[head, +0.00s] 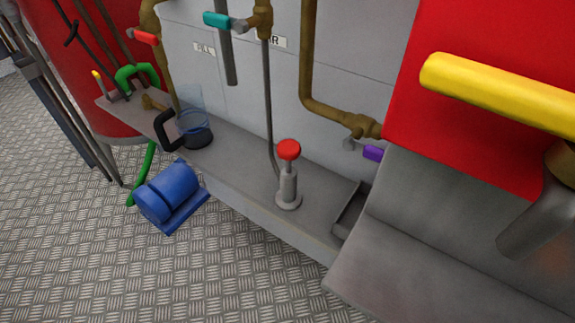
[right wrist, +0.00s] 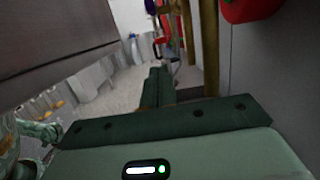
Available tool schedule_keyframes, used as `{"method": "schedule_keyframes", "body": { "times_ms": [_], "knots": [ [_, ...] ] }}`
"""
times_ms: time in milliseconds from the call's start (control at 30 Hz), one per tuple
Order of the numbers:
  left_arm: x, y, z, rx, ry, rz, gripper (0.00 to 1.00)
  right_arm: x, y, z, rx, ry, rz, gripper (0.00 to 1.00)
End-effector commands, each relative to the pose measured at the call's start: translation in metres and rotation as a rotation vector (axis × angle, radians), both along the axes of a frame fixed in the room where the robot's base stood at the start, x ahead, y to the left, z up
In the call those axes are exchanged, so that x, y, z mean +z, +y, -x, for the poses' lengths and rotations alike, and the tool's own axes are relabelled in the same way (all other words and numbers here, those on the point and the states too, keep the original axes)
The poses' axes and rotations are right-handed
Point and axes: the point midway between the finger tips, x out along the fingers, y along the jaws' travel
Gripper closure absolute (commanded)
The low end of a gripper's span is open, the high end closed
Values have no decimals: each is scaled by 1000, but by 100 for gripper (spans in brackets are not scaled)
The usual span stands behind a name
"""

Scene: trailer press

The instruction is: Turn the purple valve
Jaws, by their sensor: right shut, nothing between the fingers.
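The purple valve handle (head: 373,153) is on the brass pipe (head: 345,115) at the right of centre in the head view. It sits just left of the red panel, above the grey ledge. Neither gripper shows in the head view. In the right wrist view my right gripper (right wrist: 158,75) is shut, its green fingers together and empty. A small purple-blue thing (right wrist: 150,6) shows beyond the fingers at the top; I cannot tell whether it is the valve handle. My left gripper is out of view.
A red-topped plunger (head: 289,150), a glass jug (head: 195,130) and a small tray (head: 350,212) stand on the ledge (head: 240,170). Red (head: 145,38) and teal (head: 216,19) valves are farther left. A yellow bar (head: 490,92) juts out at right. A blue motor (head: 168,192) is below the ledge.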

Motion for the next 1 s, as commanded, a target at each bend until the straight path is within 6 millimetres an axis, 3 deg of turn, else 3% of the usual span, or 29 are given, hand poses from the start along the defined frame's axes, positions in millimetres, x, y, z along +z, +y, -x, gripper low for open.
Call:
{"method": "schedule_keyframes", "body": {
  "times_ms": [267,700,800,1000],
  "knots": [
    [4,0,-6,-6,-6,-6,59,2,11,-8,0,2,-3,100],
    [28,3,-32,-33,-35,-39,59,19,84,-57,-1,1,-6,100],
    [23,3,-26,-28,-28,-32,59,38,82,-56,-4,-2,-2,100],
    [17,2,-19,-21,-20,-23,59,55,83,-57,-3,3,-4,100]
  ]
}}
